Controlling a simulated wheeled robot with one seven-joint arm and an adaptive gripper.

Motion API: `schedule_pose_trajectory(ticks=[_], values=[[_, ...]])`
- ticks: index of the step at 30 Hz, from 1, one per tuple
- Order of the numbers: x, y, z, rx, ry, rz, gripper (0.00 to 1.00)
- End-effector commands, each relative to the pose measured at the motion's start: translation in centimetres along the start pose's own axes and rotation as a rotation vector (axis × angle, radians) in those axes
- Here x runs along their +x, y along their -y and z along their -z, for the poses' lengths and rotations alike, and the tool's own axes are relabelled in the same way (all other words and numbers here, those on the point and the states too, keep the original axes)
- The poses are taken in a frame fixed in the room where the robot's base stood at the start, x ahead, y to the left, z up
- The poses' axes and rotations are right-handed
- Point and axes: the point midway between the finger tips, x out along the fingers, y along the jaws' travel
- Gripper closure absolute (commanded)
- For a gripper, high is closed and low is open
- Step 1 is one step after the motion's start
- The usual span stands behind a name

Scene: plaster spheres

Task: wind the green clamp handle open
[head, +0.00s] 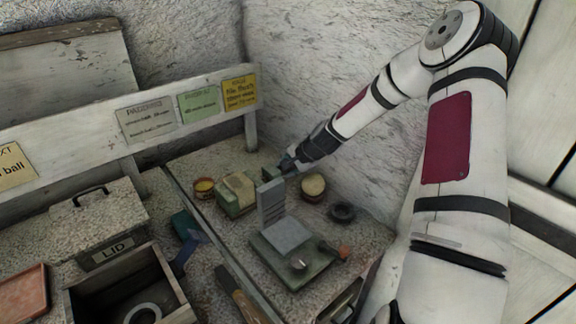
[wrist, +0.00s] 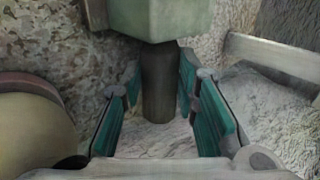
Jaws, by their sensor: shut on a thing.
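The green clamp (head: 231,208) stands on the bench with a pale, rounded plaster piece (head: 238,185) at it. A small green block (head: 271,174) shows at its right, by my gripper (head: 284,163). In the wrist view, a pale green block (wrist: 160,18) is at the top, and a dark upright cylinder (wrist: 158,85), seemingly the clamp handle's grip, extends from it. My gripper (wrist: 160,95) has its teal-padded fingers on both sides of this cylinder and is shut on it. The finger contact in the head view is too small to make out.
A plaster ball (head: 313,185) and a dark ring (head: 342,212) stand right of the clamp. A green fixture with a grey upright plate (head: 272,204) stands in front. A small tin (head: 204,188) is left. A rough wall rises close behind my gripper.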

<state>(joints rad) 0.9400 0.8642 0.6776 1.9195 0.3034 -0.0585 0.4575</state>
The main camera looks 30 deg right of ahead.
Motion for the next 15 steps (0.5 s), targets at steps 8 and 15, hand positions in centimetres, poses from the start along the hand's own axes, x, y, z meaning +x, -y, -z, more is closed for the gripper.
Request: schedule_pose_trajectory(ticks=[8, 15], values=[[-0.02, -0.27, -0.05, 0.002, 0.002, 0.066, 1.00], [0.02, -0.26, 0.00, -0.002, -0.001, 0.082, 1.00]])
